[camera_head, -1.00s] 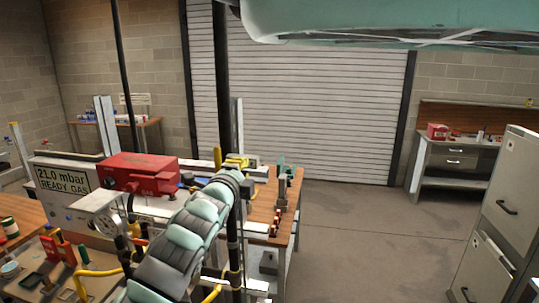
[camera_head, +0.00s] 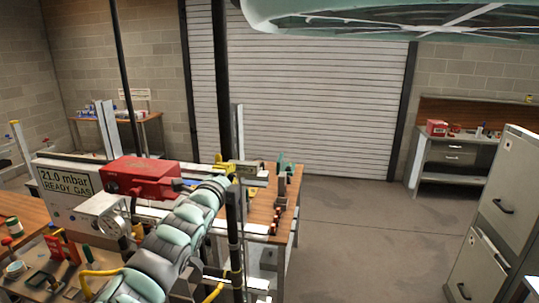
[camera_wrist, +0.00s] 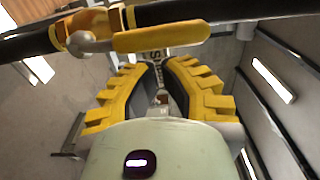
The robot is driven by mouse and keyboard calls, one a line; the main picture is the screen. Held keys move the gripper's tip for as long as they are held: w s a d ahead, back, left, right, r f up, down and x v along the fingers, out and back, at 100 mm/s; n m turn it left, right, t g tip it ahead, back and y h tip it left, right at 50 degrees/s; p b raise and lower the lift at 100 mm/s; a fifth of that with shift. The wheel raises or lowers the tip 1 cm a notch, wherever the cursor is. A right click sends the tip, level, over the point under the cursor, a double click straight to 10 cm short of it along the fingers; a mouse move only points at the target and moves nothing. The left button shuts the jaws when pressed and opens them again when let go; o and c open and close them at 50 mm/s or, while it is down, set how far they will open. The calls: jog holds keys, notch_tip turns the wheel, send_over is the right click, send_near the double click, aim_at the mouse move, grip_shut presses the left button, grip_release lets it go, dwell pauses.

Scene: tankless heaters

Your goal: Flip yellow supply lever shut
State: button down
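The yellow supply lever (camera_wrist: 162,37) shows large at the top of the wrist view. Its handle runs roughly along the dark pipe (camera_wrist: 235,10), from a yellow and metal pivot (camera_wrist: 88,30) at the left. My gripper (camera_wrist: 160,66) has yellow stepped fingers with dark inner pads. The fingers are apart with nothing gripped between them, and their tips lie just below the handle in the picture. I cannot tell whether they touch it. In the head view my arm hides much of this area, and small yellow parts there are hard to tell apart.
A red box (camera_head: 140,175) and a panel reading "21.0 mbar READY GAS" (camera_head: 66,181) stand left of my arm. A dark vertical pipe (camera_head: 222,75) rises beside my arm's end. The floor (camera_head: 360,225) at right is clear, before a filing cabinet (camera_head: 503,220).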

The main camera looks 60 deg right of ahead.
jog(key=shift+w+f+b, duration=0.1)
jog(key=shift+f+b, duration=0.05)
jog(key=shift+b, duration=0.75)
jog(key=shift+w+a+n+b, duration=0.2)
jog(key=shift+n+b, duration=0.5)
jog(key=shift+b, duration=0.5)
